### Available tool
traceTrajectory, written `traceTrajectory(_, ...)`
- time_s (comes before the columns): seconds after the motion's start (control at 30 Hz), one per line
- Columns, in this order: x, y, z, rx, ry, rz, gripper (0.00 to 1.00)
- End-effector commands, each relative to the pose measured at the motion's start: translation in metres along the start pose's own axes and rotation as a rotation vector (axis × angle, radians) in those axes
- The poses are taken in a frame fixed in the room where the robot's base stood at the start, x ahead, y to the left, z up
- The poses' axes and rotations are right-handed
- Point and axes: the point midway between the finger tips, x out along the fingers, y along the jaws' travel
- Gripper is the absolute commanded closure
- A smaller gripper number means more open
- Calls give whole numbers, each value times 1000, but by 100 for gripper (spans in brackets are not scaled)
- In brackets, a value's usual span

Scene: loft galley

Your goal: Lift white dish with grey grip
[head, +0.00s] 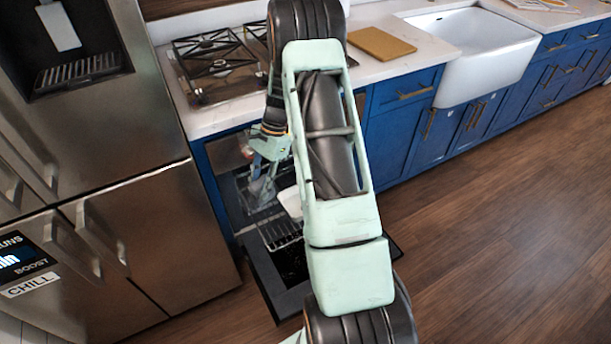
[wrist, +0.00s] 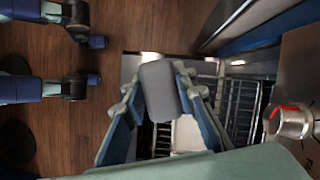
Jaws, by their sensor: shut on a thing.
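The white dish (head: 289,201) shows in the head view at the open oven, above the rack, partly hidden behind my arm. In the wrist view a white surface (wrist: 188,134) shows below and right of the fingers, probably the dish. Its grey grip (wrist: 158,91) is a rounded block at the fingertips. My gripper (wrist: 160,100) is shut on this grey grip, with one finger on each side. In the head view my gripper (head: 264,182) is small and reaches down at the oven opening. Whether the dish touches the rack cannot be told.
The oven door (head: 266,284) is folded down, with a wire rack (head: 280,232) above it. A knob (wrist: 288,121) is close at the right in the wrist view. The steel fridge (head: 150,240) stands left; blue cabinets (head: 392,130) stand right. The wooden floor (head: 490,240) is clear.

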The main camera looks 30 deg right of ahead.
Motion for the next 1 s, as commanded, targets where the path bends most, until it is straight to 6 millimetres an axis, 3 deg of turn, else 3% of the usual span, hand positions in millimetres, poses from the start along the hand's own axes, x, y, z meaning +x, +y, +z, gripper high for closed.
traceTrajectory(0.03,11,-3,-16,76,0,-34,99)
traceTrajectory(0.3,20,-20,-72,494,1,-208,99)
traceTrajectory(1.0,21,-34,-220,1501,2,-628,99)
